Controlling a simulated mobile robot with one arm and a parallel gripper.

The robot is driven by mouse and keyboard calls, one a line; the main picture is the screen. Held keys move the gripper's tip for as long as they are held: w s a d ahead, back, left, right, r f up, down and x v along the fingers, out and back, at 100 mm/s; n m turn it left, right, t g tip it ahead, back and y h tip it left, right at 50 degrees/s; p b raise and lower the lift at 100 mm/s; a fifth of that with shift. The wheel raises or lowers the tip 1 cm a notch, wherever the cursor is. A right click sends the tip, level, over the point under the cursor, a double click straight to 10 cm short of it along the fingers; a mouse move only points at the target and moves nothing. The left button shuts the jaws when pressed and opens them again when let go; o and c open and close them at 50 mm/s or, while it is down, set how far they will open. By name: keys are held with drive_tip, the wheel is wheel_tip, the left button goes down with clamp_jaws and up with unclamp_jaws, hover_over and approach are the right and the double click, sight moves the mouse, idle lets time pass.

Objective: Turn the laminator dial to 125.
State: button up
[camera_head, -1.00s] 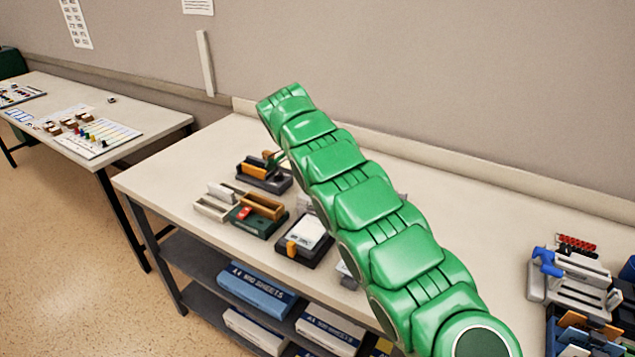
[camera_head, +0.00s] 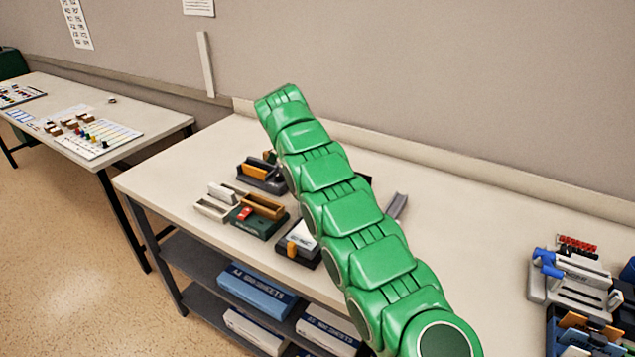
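I cannot make out the laminator's dial or its numbers. My green segmented arm crosses the middle of the view and hides part of the bench. A grey angled piece (camera_head: 397,206) and a dark edge (camera_head: 366,180) show just right of the arm; most of whatever they belong to is hidden, and I cannot tell if it is the laminator. Left of the arm stand a black device with an orange block (camera_head: 255,172) and a black device with a white top and orange part (camera_head: 298,240), partly covered. My gripper's fingers are hidden behind the arm.
A green-based device with a tan bar and red part (camera_head: 260,214) and pale trays (camera_head: 214,206) stand at the bench's (camera_head: 165,180) left. A grey device with a blue lever (camera_head: 575,280) stands at right. Bare bench lies right of the arm. Paper boxes (camera_head: 258,290) fill the shelf below.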

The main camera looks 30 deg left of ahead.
drive_tip(key=o, duration=1.1)
drive_tip(key=shift+c, duration=0.2)
drive_tip(key=shift+d+n, duration=0.15)
drive_tip(key=shift+n, duration=0.15)
